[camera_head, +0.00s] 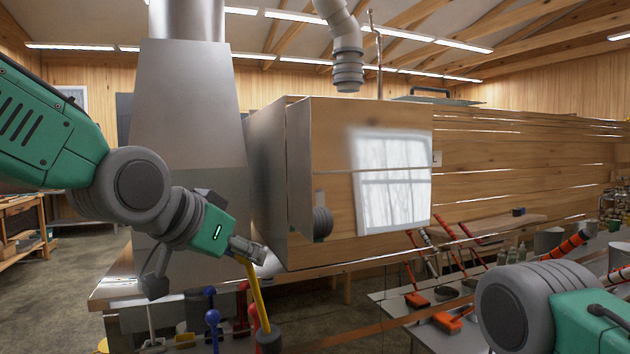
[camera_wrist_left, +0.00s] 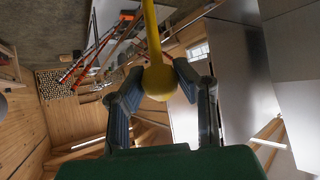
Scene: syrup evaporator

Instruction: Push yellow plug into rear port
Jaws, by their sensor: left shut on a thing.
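My left gripper (camera_head: 256,256) is shut on a yellow rod-like piece (camera_head: 258,295), which I take as the yellow plug. The rod slants down from the fingers to a dark grey cylinder (camera_head: 268,341) at the bottom edge. I cannot tell whether that cylinder is part of the plug or a port around it. In the left wrist view, the yellow piece's rounded end (camera_wrist_left: 159,82) sits between the two fingertips (camera_wrist_left: 160,78). I cannot identify the rear port. My right gripper is outside the view; only part of its arm shows at lower right.
A large metal-clad evaporator (camera_head: 390,160) fills the middle, with a tapered metal stack (camera_head: 185,120) at its left. Blue-knobbed (camera_head: 212,317) and red fittings stand left of the rod. Orange-headed tools (camera_head: 416,299) lie on a low bench at right. Open floor shows at left.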

